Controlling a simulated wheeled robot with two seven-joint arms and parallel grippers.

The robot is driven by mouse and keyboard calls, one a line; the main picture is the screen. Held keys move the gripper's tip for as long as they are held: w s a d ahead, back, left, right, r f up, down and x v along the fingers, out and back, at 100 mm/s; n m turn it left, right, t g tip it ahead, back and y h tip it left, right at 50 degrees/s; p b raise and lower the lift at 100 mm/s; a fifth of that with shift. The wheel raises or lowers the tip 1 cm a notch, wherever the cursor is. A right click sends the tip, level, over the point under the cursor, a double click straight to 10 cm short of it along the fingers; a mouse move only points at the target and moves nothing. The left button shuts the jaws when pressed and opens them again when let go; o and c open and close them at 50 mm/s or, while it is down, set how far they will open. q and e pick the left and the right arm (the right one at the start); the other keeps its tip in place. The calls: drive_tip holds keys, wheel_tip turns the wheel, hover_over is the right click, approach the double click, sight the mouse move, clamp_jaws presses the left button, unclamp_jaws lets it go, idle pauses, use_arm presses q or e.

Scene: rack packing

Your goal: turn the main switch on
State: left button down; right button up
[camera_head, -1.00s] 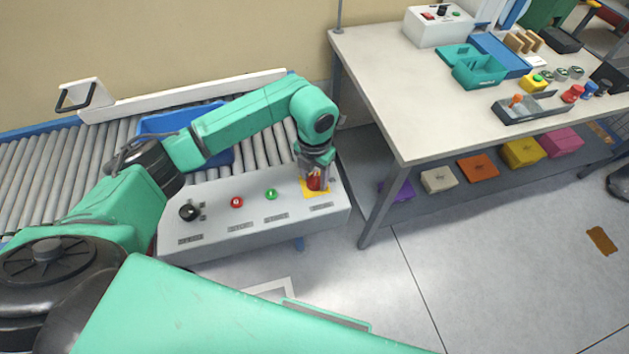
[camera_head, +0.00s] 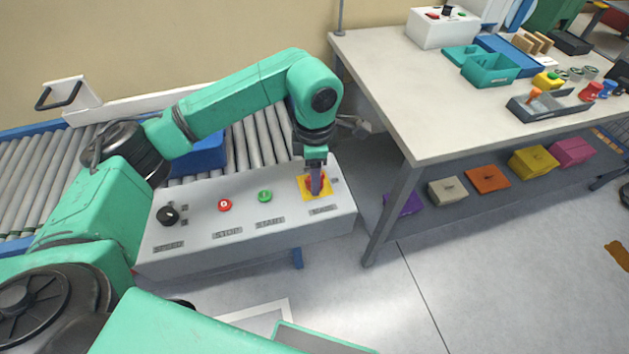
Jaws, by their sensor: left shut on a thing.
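The grey control panel (camera_head: 235,238) stands in front of the roller conveyor. At its right end is a yellow plate (camera_head: 303,192) with the red main switch (camera_head: 309,184) on it. My left gripper (camera_head: 315,186) points down over the yellow plate and is shut on the red switch, hiding most of it. The exact angle of the switch cannot be told. My right gripper is not in view.
The panel also carries a black knob (camera_head: 168,216), a red button (camera_head: 225,205) and a green button (camera_head: 265,196). A blue bin (camera_head: 205,156) sits on the conveyor behind. A workbench (camera_head: 400,80) stands to the right.

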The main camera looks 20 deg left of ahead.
use_arm(q)
drive_tip(key=shift+w+m+b, duration=0.1)
drive_tip(key=shift+m+b, duration=0.6)
drive_tip(key=shift+m, duration=0.4)
drive_tip(key=shift+r, duration=0.1)
drive_tip(key=shift+c, duration=1.5)
unclamp_jaws()
wheel_tip(320, 180, up, 8)
drive_tip(key=shift+r+b, duration=0.1)
drive_tip(key=shift+b, duration=0.35)
wheel_tip(320, 180, up, 6)
drive_tip(key=p, duration=0.1)
drive_tip(key=shift+r, duration=0.15)
